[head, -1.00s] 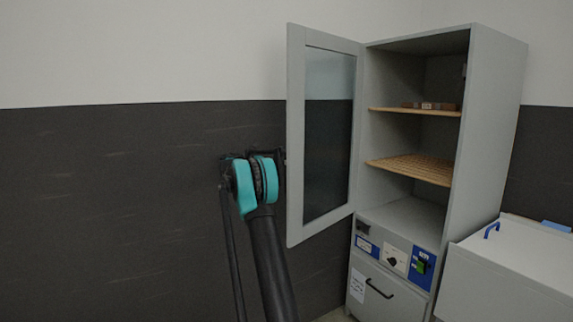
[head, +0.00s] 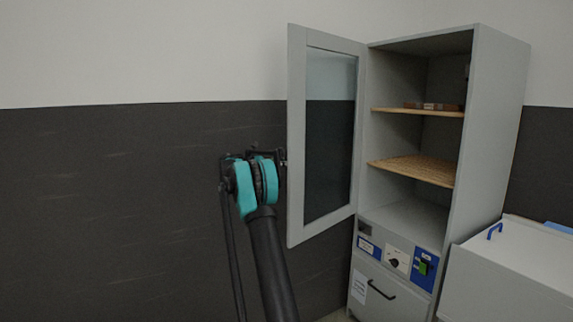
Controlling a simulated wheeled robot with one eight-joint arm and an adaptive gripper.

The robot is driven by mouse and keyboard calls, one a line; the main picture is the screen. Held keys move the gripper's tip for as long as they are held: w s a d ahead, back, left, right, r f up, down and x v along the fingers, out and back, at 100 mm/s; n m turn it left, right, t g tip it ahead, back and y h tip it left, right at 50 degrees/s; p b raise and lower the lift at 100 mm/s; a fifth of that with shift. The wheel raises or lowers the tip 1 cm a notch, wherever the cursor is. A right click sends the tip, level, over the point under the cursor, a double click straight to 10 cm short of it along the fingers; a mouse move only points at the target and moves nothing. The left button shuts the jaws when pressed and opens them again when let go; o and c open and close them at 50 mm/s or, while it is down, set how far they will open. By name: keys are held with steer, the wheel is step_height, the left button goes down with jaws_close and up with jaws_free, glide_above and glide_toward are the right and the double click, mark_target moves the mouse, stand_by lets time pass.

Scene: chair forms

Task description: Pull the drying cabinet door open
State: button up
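The drying cabinet (head: 490,130) is grey and stands at the right of the head view. Its glass-paned door (head: 297,140) stands wide open, swung out to the left, and the inside shows. My arm reaches up from the bottom, and its teal joint hides most of my gripper (head: 270,155). A dark part of the gripper shows at the door's outer left edge, where the handle seems to be. Whether it touches the handle, and whether the fingers are open or shut, cannot be made out.
Inside are two slatted wooden shelves (head: 412,170), the upper one with small blocks (head: 433,106). Below are a control panel (head: 397,260) and a drawer with a black handle (head: 380,289). A white chest with a blue handle (head: 494,231) stands at the right. The wall at left is bare.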

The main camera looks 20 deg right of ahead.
steer(key=shift+a, duration=0.1)
steer(key=v, duration=0.7)
steer(key=shift+a, duration=0.15)
steer(key=s+a+f+m+t+y, duration=0.3)
steer(key=s+a+f+m+y, duration=0.2)
steer(key=s, duration=1.1)
steer(key=s+a+f+m+t+y, duration=0.3)
steer(key=s+a+f+m+y, duration=0.2)
steer(key=s+a+f, duration=0.6)
steer(key=s+a+f+m+t+y, duration=0.2)
steer(key=s+a+f+m+y, duration=0.3)
steer(key=s+f, duration=1.3)
steer(key=s+a+y, duration=0.2)
steer(key=s+a, duration=0.1)
steer(key=a, duration=0.1)
steer(key=shift+s+t, duration=0.3)
steer(key=shift+t, duration=0.1)
